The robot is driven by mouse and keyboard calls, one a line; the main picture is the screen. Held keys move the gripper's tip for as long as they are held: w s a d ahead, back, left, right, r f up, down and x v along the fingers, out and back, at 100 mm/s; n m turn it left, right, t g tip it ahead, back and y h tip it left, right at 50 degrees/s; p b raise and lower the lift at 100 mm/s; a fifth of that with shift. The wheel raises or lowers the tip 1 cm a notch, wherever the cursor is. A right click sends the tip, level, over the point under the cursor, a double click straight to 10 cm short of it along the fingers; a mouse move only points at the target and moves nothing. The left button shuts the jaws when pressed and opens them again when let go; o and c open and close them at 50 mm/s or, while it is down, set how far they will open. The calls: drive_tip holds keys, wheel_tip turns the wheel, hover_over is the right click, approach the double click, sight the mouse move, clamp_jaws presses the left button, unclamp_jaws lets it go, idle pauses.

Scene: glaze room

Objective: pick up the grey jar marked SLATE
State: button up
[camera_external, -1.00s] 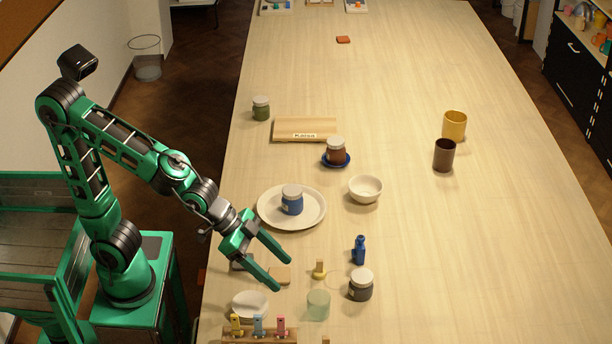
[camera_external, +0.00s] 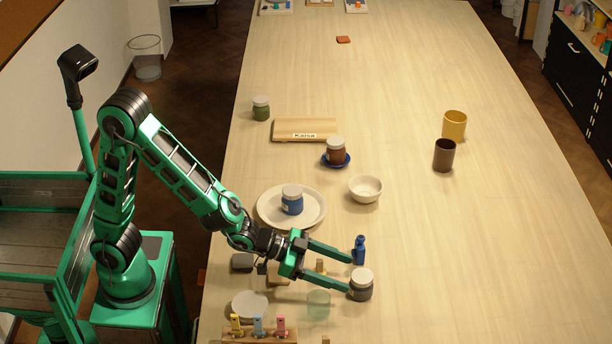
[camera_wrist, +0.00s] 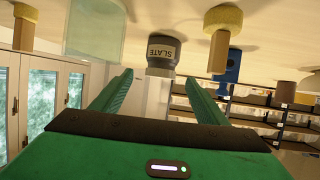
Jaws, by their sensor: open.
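The grey SLATE jar (camera_external: 361,292) stands upright near the front of the table, dark grey with a pale lid. In the wrist view the jar (camera_wrist: 162,54) appears upside down, its SLATE label facing me, in line with the gap between my fingers. My gripper (camera_external: 349,275) is open and empty, reaching low over the table with its fingertips close to the jar's left side. In the wrist view my gripper (camera_wrist: 158,77) shows both fingers spread, the jar beyond their tips. I cannot tell whether a finger touches it.
A rack with coloured pegs (camera_external: 259,336) is at front left. The table right of the jar is clear.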

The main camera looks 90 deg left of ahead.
sight(361, 277)
drive_tip(key=shift+x, duration=3.15)
drive_tip(key=shift+a, duration=0.1)
drive_tip(key=c, duration=1.2)
